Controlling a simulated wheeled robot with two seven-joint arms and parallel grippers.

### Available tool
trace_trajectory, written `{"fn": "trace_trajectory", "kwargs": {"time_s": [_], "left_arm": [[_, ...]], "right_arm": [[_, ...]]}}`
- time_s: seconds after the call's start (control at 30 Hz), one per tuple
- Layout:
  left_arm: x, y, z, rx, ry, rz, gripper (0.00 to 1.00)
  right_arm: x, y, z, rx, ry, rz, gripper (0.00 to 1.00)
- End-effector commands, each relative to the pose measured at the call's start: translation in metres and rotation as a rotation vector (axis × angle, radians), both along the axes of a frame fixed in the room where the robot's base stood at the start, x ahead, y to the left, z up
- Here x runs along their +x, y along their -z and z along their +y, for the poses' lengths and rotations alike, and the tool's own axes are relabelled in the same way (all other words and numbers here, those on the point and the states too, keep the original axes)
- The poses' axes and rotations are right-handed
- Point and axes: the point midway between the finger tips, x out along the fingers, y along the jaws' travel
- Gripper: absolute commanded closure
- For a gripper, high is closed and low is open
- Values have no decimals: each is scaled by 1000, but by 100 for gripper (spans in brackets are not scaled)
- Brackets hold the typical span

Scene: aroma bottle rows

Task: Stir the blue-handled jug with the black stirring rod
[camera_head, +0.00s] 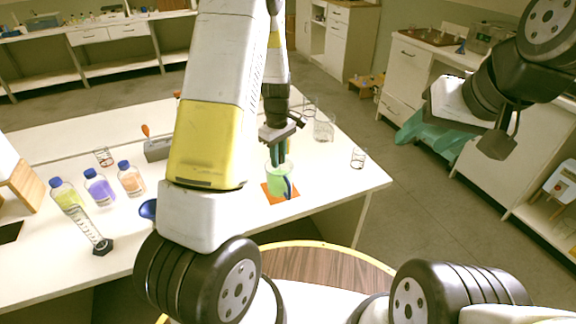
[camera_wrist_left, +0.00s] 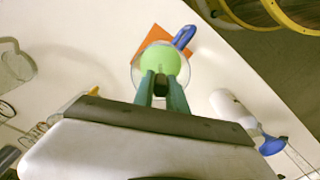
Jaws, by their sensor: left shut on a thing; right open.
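The blue-handled jug (camera_head: 280,184) holds green liquid and stands on an orange mat (camera_head: 267,194) on the white table. In the left wrist view, the jug (camera_wrist_left: 163,58) has its blue handle at the upper right. My left gripper (camera_head: 277,158) points down over the jug. Its teal fingers (camera_wrist_left: 162,88) are shut on a thin dark thing, apparently the black stirring rod (camera_wrist_left: 161,82), seen nearly end-on. The rod's lower end is not clear, so I cannot tell how deep it sits. My right gripper (camera_head: 426,132) is open and empty, off the table at the right.
Glass beakers (camera_head: 324,128) stand behind the jug, and another (camera_head: 358,158) is near the right edge. A blue-ended bottle (camera_wrist_left: 236,112) lies near my left gripper.

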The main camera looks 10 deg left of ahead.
Motion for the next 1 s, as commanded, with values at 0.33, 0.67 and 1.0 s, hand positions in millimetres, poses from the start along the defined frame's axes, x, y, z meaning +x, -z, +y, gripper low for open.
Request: {"fn": "trace_trajectory", "kwargs": {"time_s": [0.33,0.67,1.0], "left_arm": [[0,0,0,0,0,0,100],[1,-18,0,1,0,-3,100],[0,-45,0,0,0,-1,100]], "right_arm": [[0,0,0,0,0,0,45],[0,0,0,0,0,0,45],[0,0,0,0,0,0,45]]}}
